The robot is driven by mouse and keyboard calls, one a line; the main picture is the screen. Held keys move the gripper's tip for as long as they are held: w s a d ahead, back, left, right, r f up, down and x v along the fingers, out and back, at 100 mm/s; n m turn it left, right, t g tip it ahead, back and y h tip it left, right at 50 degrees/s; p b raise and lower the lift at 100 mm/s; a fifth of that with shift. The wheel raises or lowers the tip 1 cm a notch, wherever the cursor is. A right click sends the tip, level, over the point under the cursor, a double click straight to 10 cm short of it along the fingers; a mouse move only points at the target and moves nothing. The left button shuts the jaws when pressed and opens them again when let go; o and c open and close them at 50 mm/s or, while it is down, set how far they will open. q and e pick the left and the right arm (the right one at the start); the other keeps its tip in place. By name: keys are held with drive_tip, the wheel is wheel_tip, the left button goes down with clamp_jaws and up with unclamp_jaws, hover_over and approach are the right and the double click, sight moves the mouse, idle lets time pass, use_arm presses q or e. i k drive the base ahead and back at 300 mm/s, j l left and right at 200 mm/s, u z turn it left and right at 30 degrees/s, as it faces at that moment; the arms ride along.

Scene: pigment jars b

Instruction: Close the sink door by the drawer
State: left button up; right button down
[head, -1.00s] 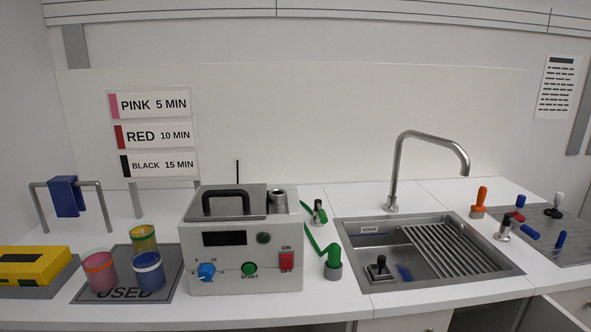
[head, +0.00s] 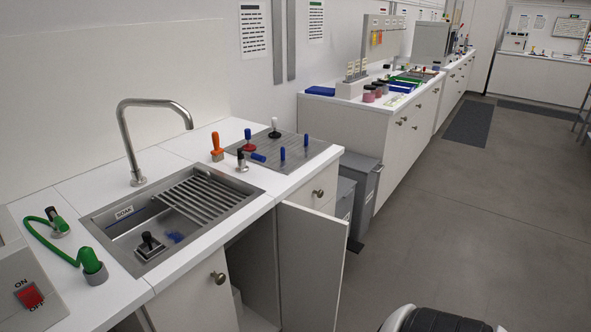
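The sink door (head: 312,270) stands open below the counter, swung out from the cabinet under the sink, with the dark cabinet interior showing to its left. The steel sink (head: 175,222) with its curved tap (head: 128,140) is above it. The drawer front (head: 316,190) with a round knob is right of the sink, below the counter and partly behind the open door. Another cabinet door (head: 190,295) with a knob is left of the opening and looks shut. Neither of my grippers shows in the head view.
Grey bins (head: 362,190) stand on the floor just beyond the door. A second counter (head: 345,125) runs along the wall behind them. The grey floor (head: 450,220) to the right is open. A black and white rounded object (head: 440,320) shows at the bottom edge.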

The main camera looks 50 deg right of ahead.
sight(312, 244)
drive_tip(key=l+u, duration=0.35)
drive_tip(key=l, duration=0.25)
drive_tip(key=k+l+u, duration=0.15)
drive_tip(key=l+u, duration=0.25)
drive_tip(key=l, duration=0.15)
drive_tip(key=k+l, duration=0.1)
drive_tip(key=l, duration=0.3)
drive_tip(key=k+l, duration=0.1)
drive_tip(key=l, duration=0.35)
drive_tip(key=k+l+u, duration=0.1)
drive_tip(key=l, duration=0.3)
drive_tip(key=k+l, duration=0.15)
drive_tip(key=l, duration=0.3)
drive_tip(key=k+l, duration=0.1)
drive_tip(key=l, duration=0.3)
drive_tip(key=k+l+u, duration=0.1)
drive_tip(key=l, duration=0.3)
drive_tip(key=k+l, duration=0.15)
drive_tip(key=l, duration=0.25)
drive_tip(key=k+l, duration=0.15)
drive_tip(key=l, duration=0.25)
